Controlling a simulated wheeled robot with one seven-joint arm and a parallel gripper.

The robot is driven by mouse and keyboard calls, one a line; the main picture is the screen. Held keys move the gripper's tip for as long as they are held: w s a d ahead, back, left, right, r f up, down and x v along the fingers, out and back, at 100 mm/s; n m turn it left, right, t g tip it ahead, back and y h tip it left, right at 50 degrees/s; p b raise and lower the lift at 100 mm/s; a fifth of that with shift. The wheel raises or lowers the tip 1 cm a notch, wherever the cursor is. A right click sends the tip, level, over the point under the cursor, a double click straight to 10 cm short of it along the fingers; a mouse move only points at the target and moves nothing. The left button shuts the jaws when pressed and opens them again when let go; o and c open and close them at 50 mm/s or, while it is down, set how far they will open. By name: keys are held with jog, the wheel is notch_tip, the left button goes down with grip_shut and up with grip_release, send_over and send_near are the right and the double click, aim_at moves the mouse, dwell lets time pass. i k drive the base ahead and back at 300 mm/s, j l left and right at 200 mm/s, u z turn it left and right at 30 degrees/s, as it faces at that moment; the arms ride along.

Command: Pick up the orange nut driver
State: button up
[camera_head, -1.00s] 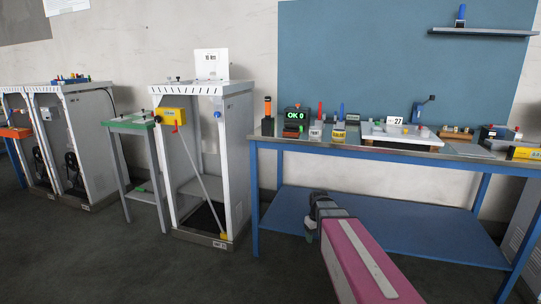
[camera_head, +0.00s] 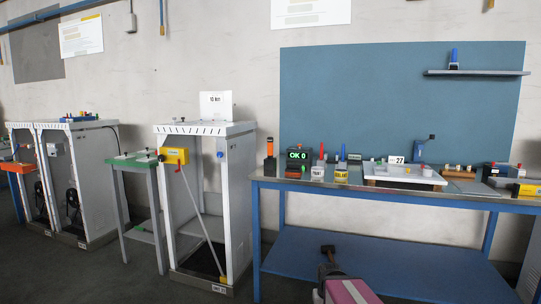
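A tool with an orange handle (camera_head: 270,141), which looks like the orange nut driver, stands upright in a dark block at the left end of the workbench (camera_head: 400,197). Its lower part is hidden in the block. My gripper (camera_head: 327,250) shows small and dark at the bottom of the view, at the end of my pink and white arm. It is below the benchtop and to the right of the orange tool, well apart from it. Its fingers are too small to tell open from shut.
Right of the orange tool are a box with a green "OK 0" display (camera_head: 299,155), a red-topped holder (camera_head: 320,160) and a blue-topped holder (camera_head: 342,160). A white tray (camera_head: 405,177) is farther right. A white frame (camera_head: 205,200) stands left of the bench.

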aim_at(269, 140)
jog(key=i+j+z, duration=0.2)
jog(key=j, duration=0.2)
jog(key=i+j+z, duration=0.2)
jog(key=j, duration=0.2)
jog(key=j+z, duration=0.2)
jog(key=j, duration=0.2)
jog(key=j+z, duration=0.2)
jog(key=j, duration=0.3)
jog(key=i, duration=0.05)
